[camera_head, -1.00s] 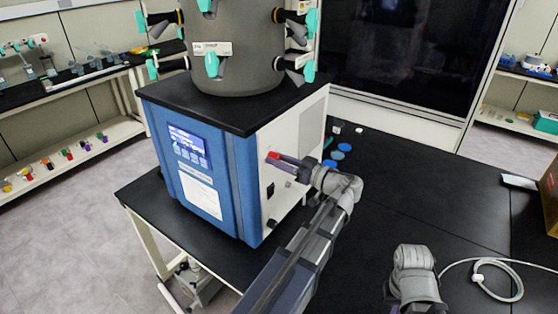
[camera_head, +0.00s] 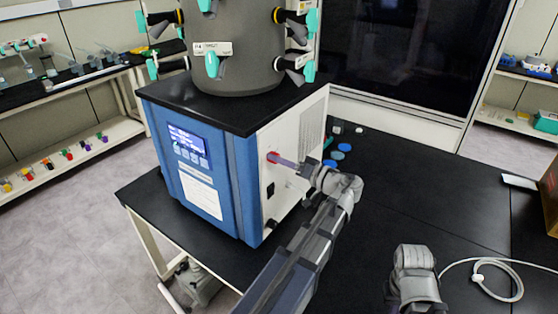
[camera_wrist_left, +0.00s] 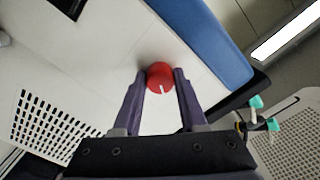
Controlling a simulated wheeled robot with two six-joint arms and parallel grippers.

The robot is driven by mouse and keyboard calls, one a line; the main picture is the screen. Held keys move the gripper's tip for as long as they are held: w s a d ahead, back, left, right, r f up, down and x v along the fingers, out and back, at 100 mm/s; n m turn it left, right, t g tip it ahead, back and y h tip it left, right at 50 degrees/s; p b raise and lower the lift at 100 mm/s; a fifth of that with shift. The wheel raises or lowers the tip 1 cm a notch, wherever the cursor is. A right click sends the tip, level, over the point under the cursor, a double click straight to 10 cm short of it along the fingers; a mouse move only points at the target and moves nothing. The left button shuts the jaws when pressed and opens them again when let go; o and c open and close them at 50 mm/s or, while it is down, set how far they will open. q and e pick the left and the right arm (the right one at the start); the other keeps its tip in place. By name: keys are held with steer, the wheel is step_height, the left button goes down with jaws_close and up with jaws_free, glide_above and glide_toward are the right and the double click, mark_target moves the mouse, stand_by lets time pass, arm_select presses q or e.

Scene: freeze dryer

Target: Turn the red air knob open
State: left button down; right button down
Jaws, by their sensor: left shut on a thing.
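The red air knob (camera_head: 272,156) sits on the white side panel of the blue and white freeze dryer (camera_head: 222,165). In the left wrist view the knob (camera_wrist_left: 160,77) is round with a white pointer mark directed down toward the gripper. My left gripper (camera_head: 277,158) reaches the panel from the right. In the left wrist view its two purple fingers (camera_wrist_left: 160,80) are shut on the knob, one on each side. My right gripper is not visible; only a part of my right arm shows at the bottom right of the head view.
A black rocker switch (camera_head: 270,190) is below the knob on the same panel. Blue round lids (camera_head: 338,155) lie on the black table (camera_head: 440,190) behind my left wrist. A white cable (camera_head: 510,270) is coiled at right. Teal-handled valves (camera_head: 212,64) ring the grey chamber above.

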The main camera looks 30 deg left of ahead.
arm_select(q)
steer(key=m, duration=1.1)
steer(key=shift+m, duration=0.4)
stand_by(0.4)
steer(key=shift+c, duration=2.2)
jaws_free()
steer(key=d, duration=0.8)
steer(key=shift+s, duration=0.3)
steer(key=shift+a, duration=0.1)
